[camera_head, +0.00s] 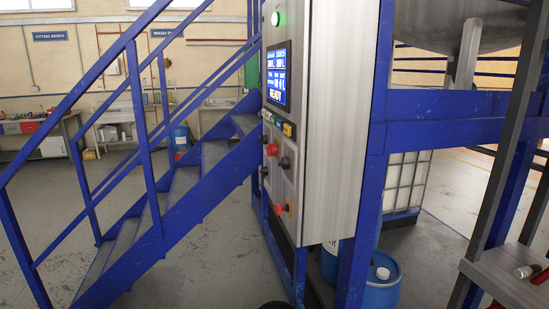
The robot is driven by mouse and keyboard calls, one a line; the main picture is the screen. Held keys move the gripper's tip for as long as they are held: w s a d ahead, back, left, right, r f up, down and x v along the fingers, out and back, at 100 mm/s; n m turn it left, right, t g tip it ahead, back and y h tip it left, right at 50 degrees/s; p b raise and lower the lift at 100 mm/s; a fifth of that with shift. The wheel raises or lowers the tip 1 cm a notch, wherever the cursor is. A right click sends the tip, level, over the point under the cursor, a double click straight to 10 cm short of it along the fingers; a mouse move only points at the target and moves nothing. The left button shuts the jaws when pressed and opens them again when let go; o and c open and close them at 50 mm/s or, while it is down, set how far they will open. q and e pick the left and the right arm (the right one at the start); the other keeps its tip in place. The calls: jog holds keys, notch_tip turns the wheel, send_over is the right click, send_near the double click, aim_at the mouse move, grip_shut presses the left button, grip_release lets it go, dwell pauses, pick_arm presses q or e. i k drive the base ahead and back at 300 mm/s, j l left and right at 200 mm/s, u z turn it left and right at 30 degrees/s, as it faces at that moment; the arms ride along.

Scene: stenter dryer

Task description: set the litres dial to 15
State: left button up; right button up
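The control cabinet (335,120) stands in the middle, its control face turned left and seen at a steep angle. Neither of my grippers is in view.
Blue stairs with railings (160,210) rise close to the left of the cabinet. Blue frame posts (371,190) stand to its right, with a blue drum (382,285) below. A metal shelf (500,280) is at the right edge.

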aim_at(285, 162)
jog(key=i+j+z, duration=0.15)
jog(key=z, duration=0.3)
jog(key=i+j+z, duration=0.1)
jog(key=j+z, duration=0.15)
jog(key=z, duration=0.15)
jog(key=i+j+z, duration=0.2)
jog(key=j, duration=0.3)
jog(key=j+z, duration=0.25)
jog(key=j, duration=0.3)
